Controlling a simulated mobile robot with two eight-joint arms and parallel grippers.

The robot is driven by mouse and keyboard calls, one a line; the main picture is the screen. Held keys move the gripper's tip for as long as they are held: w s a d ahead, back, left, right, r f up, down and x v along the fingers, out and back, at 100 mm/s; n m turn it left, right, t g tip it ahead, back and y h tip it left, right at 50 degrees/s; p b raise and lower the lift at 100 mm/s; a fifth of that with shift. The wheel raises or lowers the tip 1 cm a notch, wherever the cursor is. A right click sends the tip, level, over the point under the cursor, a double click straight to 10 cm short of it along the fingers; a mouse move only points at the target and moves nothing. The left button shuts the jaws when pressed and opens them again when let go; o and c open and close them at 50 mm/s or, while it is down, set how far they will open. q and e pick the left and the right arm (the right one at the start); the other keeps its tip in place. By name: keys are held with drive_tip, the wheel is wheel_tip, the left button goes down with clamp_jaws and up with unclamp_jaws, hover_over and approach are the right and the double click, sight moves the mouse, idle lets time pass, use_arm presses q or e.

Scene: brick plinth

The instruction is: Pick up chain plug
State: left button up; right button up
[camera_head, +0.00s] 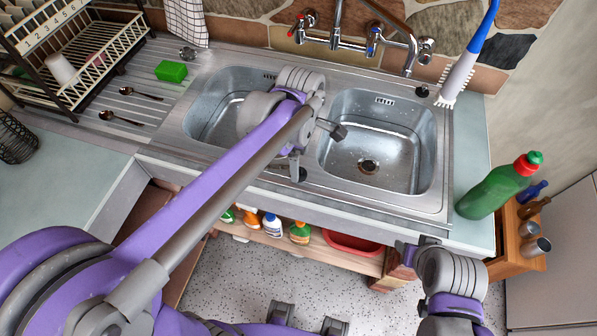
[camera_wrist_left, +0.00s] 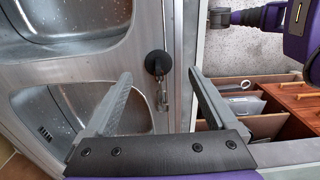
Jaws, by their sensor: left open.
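The chain plug (camera_wrist_left: 157,62) is a round black plug with a short metal chain (camera_wrist_left: 164,98). In the left wrist view it lies on the steel front rim of the sink, between and just beyond my left gripper's fingertips. In the head view a dark piece of the plug (camera_head: 302,174) shows beside the lower finger. My left gripper (camera_head: 318,152) is over the sink divider and front rim, open and empty; its two spread fingers also show in the left wrist view (camera_wrist_left: 158,75). My right gripper (camera_head: 405,252) is low by the counter's front edge, away from the plug; its jaw opening is unclear.
The double sink has a right basin (camera_head: 375,150) with a drain and a left basin (camera_head: 215,110), partly behind my left arm. Taps (camera_head: 335,38) stand behind. A green bottle (camera_head: 497,188) stands on the counter at right. A dish rack (camera_head: 75,50) and green sponge (camera_head: 171,71) are at left.

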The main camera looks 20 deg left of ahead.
use_arm(q)
drive_tip(key=f, duration=0.4)
drive_tip(key=shift+w+a+f, duration=0.15)
drive_tip(key=shift+a+f, duration=0.05)
drive_tip(key=shift+f, duration=0.2)
clamp_jaws()
drive_tip(key=shift+r, duration=0.15)
